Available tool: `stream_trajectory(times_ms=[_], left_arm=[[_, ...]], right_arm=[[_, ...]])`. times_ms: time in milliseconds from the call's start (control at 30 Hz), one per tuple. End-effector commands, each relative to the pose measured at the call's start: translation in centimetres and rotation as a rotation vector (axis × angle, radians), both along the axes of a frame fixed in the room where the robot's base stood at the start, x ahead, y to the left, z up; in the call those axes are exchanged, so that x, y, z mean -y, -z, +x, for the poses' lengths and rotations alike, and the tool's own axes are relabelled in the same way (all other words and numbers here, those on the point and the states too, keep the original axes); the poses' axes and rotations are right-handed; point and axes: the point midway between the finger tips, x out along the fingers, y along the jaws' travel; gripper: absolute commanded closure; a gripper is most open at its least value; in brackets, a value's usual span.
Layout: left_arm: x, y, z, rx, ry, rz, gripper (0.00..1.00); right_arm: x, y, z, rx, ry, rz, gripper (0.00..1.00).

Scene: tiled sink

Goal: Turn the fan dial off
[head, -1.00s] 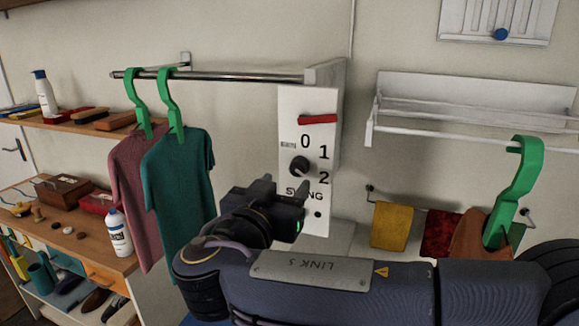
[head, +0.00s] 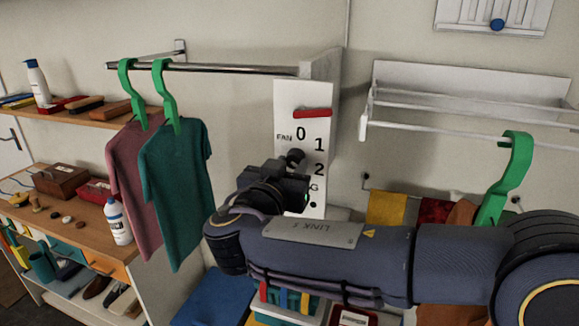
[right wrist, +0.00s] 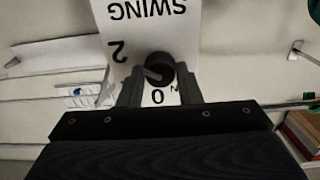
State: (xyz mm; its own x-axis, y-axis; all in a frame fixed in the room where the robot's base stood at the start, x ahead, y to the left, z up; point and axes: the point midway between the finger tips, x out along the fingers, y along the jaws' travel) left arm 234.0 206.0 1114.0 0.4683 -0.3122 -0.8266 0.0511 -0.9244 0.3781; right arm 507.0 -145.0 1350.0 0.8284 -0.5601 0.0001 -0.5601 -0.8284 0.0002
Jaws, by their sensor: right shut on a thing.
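The white control panel (head: 305,95) carries the word FAN, the numbers 0, 1 and 2, and a red bar near its top. The black round fan dial (head: 295,157) sits below the 0, partly hidden by my right gripper (head: 288,172). In the right wrist view, which is upside down, the dial (right wrist: 160,66) lies between the two fingertips of my right gripper (right wrist: 159,84), which is shut on it. A pale mark shows on the dial, but I cannot tell which number it points to. My left gripper is not in view.
A metal rail (head: 210,69) with a maroon shirt and a teal shirt (head: 178,190) on green hangers is left of the panel. A white rack (head: 470,100) and a green hanger (head: 507,180) are at right. A wooden bench (head: 75,225) stands at left.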

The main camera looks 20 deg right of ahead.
Motion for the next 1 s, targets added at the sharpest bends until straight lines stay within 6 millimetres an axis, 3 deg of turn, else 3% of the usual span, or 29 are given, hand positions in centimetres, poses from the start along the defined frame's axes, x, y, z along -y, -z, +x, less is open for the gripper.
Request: stream_trajectory(times_ms=[267,467,700,1000], left_arm=[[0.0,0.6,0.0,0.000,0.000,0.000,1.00],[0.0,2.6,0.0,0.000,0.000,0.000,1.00],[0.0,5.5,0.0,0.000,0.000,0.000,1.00],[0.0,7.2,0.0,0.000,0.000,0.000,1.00]], right_arm=[[0.0,0.2,0.0,-0.010,-0.001,-0.014,0.92],[0.0,0.5,0.0,-0.054,-0.001,-0.080,0.92],[0.1,0.5,-0.1,-0.159,0.000,-0.234,0.92],[0.1,0.2,-0.1,-0.320,0.000,-0.473,0.92]])
